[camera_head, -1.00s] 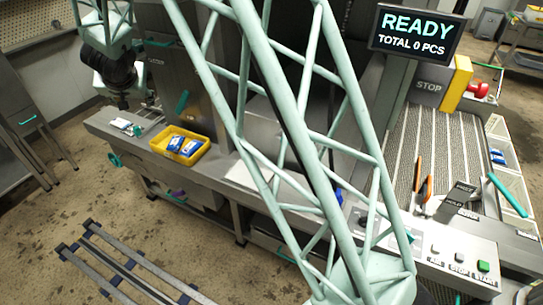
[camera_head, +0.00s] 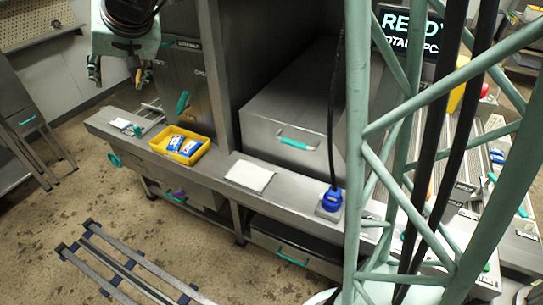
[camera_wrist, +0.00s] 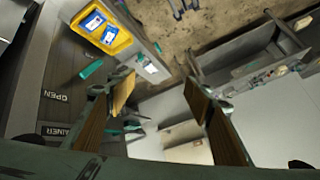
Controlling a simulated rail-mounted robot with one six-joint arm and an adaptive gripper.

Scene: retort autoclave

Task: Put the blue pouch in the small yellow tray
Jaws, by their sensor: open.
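Two blue-and-white pouches, one on the left (camera_head: 174,143) and one on the right (camera_head: 191,147), lie side by side in the small yellow tray (camera_head: 168,156). The tray stands on the steel ledge at left. In the wrist view the tray (camera_wrist: 125,44) is at upper left with the pouches (camera_wrist: 93,22) inside. My gripper (camera_head: 116,72) is open and empty, up and left of the tray. Its spread fingers (camera_wrist: 160,97) show in the wrist view.
A small blue-and-white item (camera_head: 122,124) lies on the ledge left of the tray. A white sheet (camera_head: 249,175) and a blue corded device (camera_head: 330,199) are to the right. A steel cabinet (camera_head: 290,115) rises behind. A low rack (camera_head: 120,262) stands on the floor.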

